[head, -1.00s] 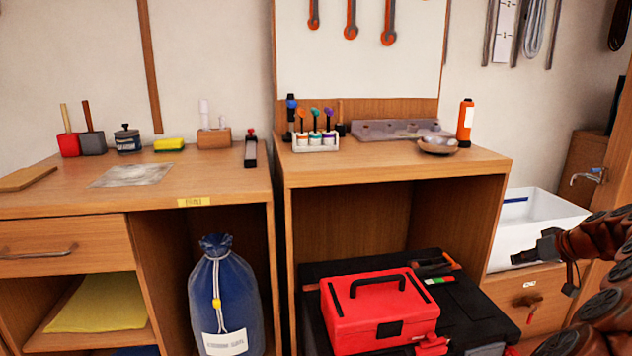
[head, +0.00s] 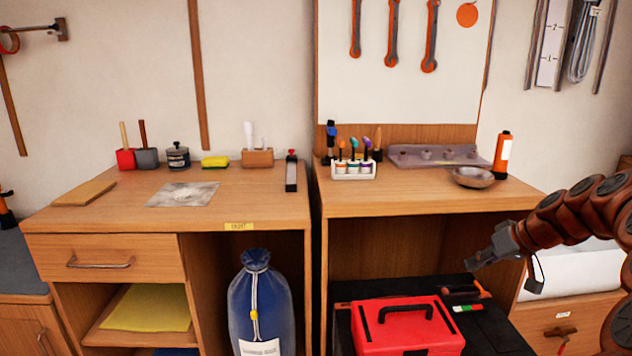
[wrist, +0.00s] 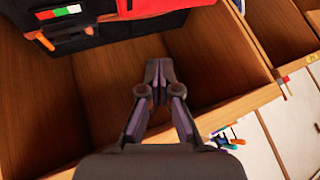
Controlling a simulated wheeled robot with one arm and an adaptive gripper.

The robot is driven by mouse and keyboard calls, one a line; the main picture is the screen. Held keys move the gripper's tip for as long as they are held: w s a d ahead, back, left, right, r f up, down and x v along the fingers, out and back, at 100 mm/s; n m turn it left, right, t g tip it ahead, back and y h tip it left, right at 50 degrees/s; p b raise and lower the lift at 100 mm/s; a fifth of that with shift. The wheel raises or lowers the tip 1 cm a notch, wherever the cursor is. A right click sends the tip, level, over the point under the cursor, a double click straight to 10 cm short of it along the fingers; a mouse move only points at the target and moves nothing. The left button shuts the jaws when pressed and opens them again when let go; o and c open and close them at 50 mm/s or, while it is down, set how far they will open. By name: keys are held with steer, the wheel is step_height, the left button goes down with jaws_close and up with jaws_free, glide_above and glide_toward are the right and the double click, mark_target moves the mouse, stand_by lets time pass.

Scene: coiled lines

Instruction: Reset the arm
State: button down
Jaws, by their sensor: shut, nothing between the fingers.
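My gripper (head: 478,258) is at the right in the head view, in front of the right bench's open lower space. My brown segmented arm reaches in from the right edge. In the wrist view my gripper (wrist: 157,92) is shut with its fingertips together and nothing between them. It appears clear of everything around it.
A red toolbox (head: 408,330) sits on a black case below. A blue sack (head: 260,305) stands left.

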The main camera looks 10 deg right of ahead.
steer(key=s+a+r+n+g+p, duration=0.15)
steer(key=s+a+r+p, duration=0.25)
steer(key=a, duration=0.4)
steer(key=s+a+r+g+p, duration=0.2)
steer(key=s+a+r+p, duration=0.15)
steer(key=a, duration=0.45)
steer(key=s+a+r+g+p, duration=0.1)
steer(key=s+a+r+p, duration=0.2)
steer(key=a+r+p, duration=0.35)
steer(key=s+a+r+g+h+p, duration=0.2)
steer(key=s+p, duration=0.4)
steer(key=s, duration=0.6)
steer(key=s+a+r+m+g+h+p, duration=0.1)
steer(key=s+p, duration=0.5)
steer(key=s, duration=0.6)
steer(key=a+r+g+h, duration=0.1)
steer(key=a, duration=0.1)
steer(key=shift+a+r, duration=0.35)
